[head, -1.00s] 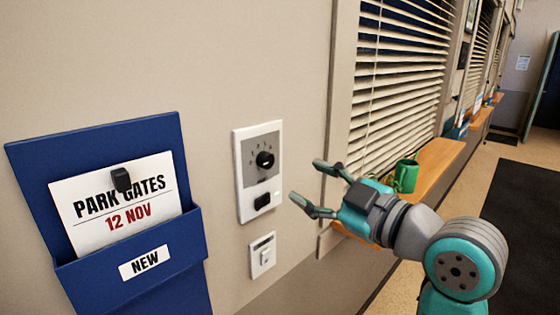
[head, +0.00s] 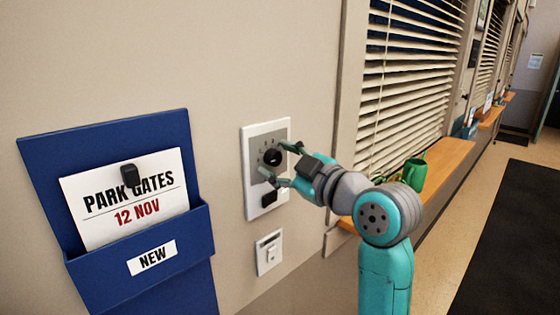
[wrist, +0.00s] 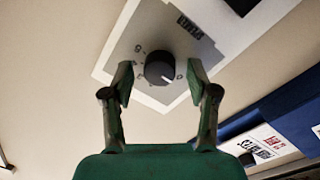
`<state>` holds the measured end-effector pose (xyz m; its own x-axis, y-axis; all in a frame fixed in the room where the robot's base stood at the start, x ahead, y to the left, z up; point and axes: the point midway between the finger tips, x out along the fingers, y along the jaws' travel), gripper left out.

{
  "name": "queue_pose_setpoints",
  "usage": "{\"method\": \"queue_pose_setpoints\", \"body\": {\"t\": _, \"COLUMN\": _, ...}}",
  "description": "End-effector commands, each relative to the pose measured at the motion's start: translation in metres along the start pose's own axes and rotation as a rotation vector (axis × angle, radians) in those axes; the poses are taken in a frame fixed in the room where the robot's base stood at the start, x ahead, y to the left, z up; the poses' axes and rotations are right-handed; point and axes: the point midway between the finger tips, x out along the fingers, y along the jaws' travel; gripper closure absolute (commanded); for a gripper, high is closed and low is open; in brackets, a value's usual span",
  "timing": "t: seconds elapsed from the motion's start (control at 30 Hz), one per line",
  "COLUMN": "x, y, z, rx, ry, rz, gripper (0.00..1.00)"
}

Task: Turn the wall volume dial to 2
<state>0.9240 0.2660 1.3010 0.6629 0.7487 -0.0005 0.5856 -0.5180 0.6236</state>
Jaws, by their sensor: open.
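The volume dial (head: 272,157) is a round black knob on a grey plate inside a white wall panel (head: 253,203). My gripper (head: 279,164) is at the panel. In the wrist view my gripper (wrist: 162,84) is open, one finger on each side of the dial, with gaps showing between fingers and knob. The depth of the fingertips relative to the knob is hard to tell. Part of the number ring is hidden by the gripper.
A white switch (head: 269,252) is under the panel. A blue wall holder (head: 200,250) with a PARK GATES card is at left. Window blinds (head: 415,95), a wooden sill (head: 445,165) and a green mug (head: 414,173) are at right.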

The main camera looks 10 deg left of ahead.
Motion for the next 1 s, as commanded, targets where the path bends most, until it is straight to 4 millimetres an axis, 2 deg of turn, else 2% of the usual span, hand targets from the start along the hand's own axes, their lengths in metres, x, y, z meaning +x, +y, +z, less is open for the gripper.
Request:
{"method": "queue_pose_setpoints", "body": {"t": 0.2, "x": 0.0001, "y": 0.0000, "z": 0.0000, "rx": 0.000, "ry": 0.000, "rz": 0.000, "gripper": 0.41}}
{"method": "queue_pose_setpoints", "body": {"t": 0.43, "x": 0.0000, "y": -0.0001, "z": 0.0000, "rx": 0.000, "ry": 0.000, "rz": 0.000, "gripper": 0.99}}
{"method": "queue_pose_setpoints", "body": {"t": 0.77, "x": 0.0000, "y": -0.0001, "z": 0.0000, "rx": 0.029, "ry": -0.001, "rz": -0.001, "gripper": 1.00}}
{"method": "queue_pose_setpoints", "body": {"t": 1.0, "x": 0.0000, "y": 0.0002, "z": -0.0002, "rx": 0.153, "ry": -0.007, "rz": -0.006, "gripper": 1.00}}
